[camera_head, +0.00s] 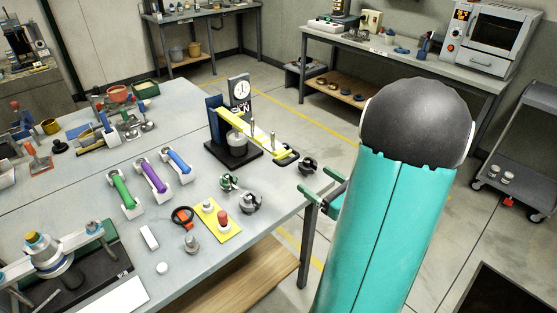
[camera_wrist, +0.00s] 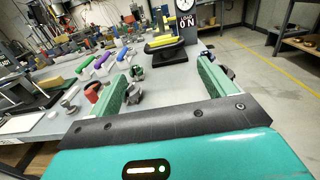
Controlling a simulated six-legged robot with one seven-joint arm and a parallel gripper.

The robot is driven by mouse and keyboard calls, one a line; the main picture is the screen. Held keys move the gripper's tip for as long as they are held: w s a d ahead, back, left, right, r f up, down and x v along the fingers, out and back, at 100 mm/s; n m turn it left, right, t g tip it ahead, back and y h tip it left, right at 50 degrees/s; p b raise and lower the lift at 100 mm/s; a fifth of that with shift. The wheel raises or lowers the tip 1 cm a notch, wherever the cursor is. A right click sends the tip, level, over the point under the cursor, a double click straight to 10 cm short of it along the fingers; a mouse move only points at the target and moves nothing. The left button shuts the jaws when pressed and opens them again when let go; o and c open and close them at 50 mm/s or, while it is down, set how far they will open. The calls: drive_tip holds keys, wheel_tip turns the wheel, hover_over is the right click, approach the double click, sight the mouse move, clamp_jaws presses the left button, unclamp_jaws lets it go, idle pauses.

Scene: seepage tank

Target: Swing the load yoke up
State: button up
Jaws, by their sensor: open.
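The load yoke is a yellow arm (camera_head: 255,131) on a black-based stand with a dial gauge (camera_head: 240,90) at its back. It lies low, reaching out toward the table's right edge, and ends in a black loop handle (camera_head: 287,157). The wrist view shows the yellow arm (camera_wrist: 168,43) ahead, beyond my fingers. My gripper (camera_head: 316,182) is open and empty by the table's right edge, to the right of and nearer than the handle, apart from it. In the wrist view, my gripper's green fingers (camera_wrist: 163,69) are spread wide with nothing held between them.
Several dark knobbed pieces lie near the table edge, one (camera_head: 308,166) close to my fingers and another (camera_head: 250,203) farther left. A yellow plate with a red button (camera_head: 222,219) and green, purple and blue handles (camera_head: 179,162) stand left. Floor lies open beyond the table.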

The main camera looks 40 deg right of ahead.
sight(293, 161)
drive_tip(key=w, duration=1.3)
drive_tip(key=shift+w+d+f, duration=0.1)
drive_tip(key=shift+w+d, duration=0.15)
drive_tip(key=shift+w, duration=0.05)
drive_tip(key=shift+c, duration=0.4)
